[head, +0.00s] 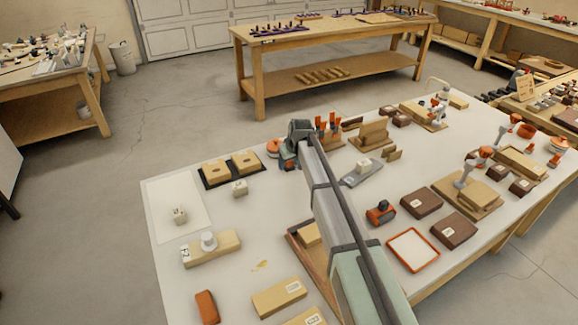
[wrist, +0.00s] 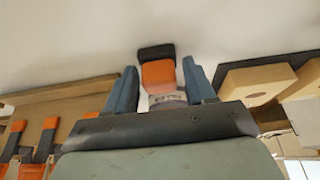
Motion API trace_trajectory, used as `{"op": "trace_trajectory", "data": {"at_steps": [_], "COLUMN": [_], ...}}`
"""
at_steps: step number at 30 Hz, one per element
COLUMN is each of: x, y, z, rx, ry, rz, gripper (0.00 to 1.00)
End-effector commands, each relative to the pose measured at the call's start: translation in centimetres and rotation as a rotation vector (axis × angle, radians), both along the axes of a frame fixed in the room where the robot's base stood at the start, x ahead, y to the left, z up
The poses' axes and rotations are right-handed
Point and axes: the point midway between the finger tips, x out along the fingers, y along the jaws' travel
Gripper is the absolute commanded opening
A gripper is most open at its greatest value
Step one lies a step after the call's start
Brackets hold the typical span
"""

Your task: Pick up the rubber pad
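My gripper (head: 290,152) is over the far left part of the near bench, partly hidden by my arm in the head view. In the wrist view its two blue fingers (wrist: 160,92) stand apart. Between and beyond them is an orange and black piece (wrist: 158,74) on a pale labelled base; I cannot tell whether the fingers touch it. An orange top (head: 273,146) shows beside the gripper in the head view. No item is clearly identifiable as the rubber pad; an orange-brown rounded block (head: 206,306) lies near the front left, and dark brown labelled slabs (head: 421,203) lie at right.
A black tray (head: 207,184) with two holed wooden blocks stands left of the gripper. A wooden stand (head: 372,140) and orange-handled tools (head: 328,122) are to its right. A shallow orange-rimmed tray (head: 391,240) lies at the front right. A white sheet (head: 160,205) lies at left.

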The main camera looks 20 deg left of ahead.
Motion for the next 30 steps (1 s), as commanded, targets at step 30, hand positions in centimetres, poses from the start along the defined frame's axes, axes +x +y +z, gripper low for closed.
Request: {"op": "trace_trajectory", "data": {"at_steps": [30], "x": [0.1], "y": [0.0], "z": [4.3], "rx": [0.001], "ry": [-0.003], "rz": [0.000], "gripper": [0.12]}}
